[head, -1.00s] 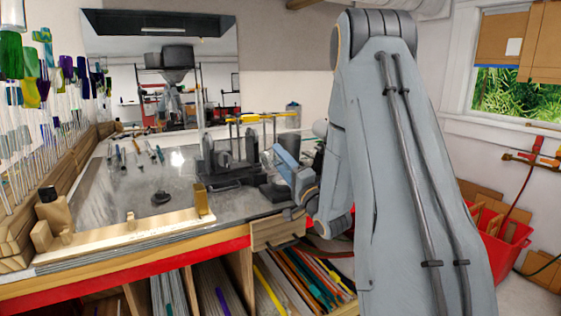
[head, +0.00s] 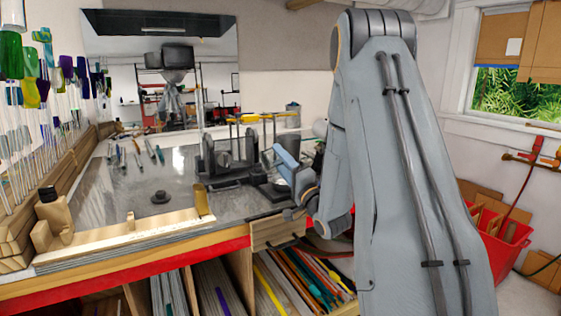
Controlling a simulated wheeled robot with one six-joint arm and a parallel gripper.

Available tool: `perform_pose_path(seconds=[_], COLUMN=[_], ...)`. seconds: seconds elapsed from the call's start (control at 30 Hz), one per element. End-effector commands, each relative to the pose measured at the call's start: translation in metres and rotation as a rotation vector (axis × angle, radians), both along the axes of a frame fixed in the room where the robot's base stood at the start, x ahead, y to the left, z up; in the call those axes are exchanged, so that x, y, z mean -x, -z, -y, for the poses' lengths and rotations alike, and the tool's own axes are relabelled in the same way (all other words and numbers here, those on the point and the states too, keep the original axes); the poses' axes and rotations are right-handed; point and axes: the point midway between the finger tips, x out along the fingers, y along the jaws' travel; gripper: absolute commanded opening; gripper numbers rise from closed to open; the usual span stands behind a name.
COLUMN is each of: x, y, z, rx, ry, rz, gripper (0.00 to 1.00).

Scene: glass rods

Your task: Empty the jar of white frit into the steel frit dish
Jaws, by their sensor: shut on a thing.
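My gripper (head: 281,180) is at the end of my arm, low over the right part of the bench, and partly hidden by my own wrist. It is shut on a small pale thing that looks like the jar of white frit (head: 284,182), though only a little of it shows. I cannot tell its tilt or how much frit is in it. I cannot make out the steel frit dish; my arm hides much of that side of the bench.
Dark equipment (head: 222,158) stands left of my gripper. Several hand tools (head: 136,152) and a dark round piece (head: 160,197) lie on the grey bench top (head: 105,195). A wooden rail (head: 130,232) runs along the front edge.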

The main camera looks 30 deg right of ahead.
Motion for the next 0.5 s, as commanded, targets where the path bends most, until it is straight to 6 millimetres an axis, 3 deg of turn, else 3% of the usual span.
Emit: perform_pose_path(seconds=[0.27, 0.5], x=[0.000, 0.000], y=[-0.001, -0.015], z=[0.000, 0.002], rx=[0.008, 0.300], ry=[0.000, 0.003], rz=[0.001, 0.013], gripper=[0.16, 0.16])
